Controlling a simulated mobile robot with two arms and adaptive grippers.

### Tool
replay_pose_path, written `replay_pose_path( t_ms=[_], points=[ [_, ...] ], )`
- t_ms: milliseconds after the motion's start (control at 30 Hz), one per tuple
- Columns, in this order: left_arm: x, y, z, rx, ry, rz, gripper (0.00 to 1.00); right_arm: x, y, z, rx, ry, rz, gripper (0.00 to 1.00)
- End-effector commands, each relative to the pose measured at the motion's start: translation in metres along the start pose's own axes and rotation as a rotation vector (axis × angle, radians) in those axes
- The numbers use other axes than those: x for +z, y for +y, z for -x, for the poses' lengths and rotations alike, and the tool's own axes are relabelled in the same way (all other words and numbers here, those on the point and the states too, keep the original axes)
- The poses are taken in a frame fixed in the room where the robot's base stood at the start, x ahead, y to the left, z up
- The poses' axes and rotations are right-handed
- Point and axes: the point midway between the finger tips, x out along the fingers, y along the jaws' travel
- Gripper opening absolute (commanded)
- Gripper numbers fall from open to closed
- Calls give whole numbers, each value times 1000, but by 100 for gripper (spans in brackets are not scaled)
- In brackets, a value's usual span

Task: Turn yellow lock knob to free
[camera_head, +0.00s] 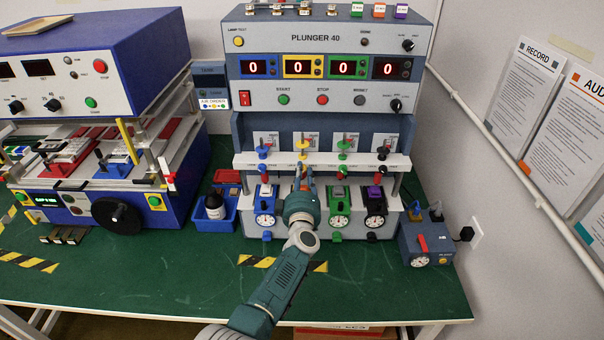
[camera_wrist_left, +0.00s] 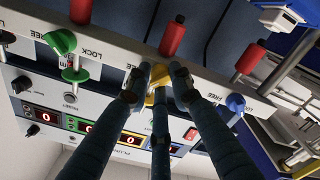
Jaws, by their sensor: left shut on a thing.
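The yellow lock knob (camera_head: 302,144) is on the white bar of the PLUNGER 40 machine, second from the left, between a blue and a green knob. In the left wrist view the yellow knob (camera_wrist_left: 159,88) lies between the fingertips of my left gripper (camera_wrist_left: 158,84), which is shut on it. The fingers cover most of the knob, so its angle is hard to read. In the head view my left gripper (camera_head: 304,176) reaches up to the bar from below. My right gripper is not in view.
The blue knob (camera_wrist_left: 236,103) and green knob (camera_wrist_left: 62,41) flank the yellow one, with FREE and LOCK labels on the bar. Red-handled plungers (camera_wrist_left: 173,37) stand close to the fingers. The green table front is mostly clear.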

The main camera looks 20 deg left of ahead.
Motion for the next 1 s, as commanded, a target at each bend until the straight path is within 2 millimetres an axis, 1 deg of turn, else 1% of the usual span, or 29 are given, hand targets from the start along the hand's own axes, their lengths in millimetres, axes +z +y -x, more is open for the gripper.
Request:
replay_pose_path(
  t_ms=[33, 333, 867, 900, 967, 1000],
  points=[
    [7, -2, 3, -3, -14, -24, 0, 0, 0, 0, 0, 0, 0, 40],
    [8, -3, 3, -3, -17, -130, 0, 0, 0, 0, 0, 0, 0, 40],
    [10, -5, 4, -6, -19, -151, 0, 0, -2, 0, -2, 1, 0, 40],
    [10, -5, 4, -6, -19, -151, 27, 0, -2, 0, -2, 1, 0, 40],
    [9, -6, 4, -6, -19, -151, 39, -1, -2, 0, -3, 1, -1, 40],
    [9, -5, 4, -6, -17, -151, 40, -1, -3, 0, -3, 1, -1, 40]
  ],
)
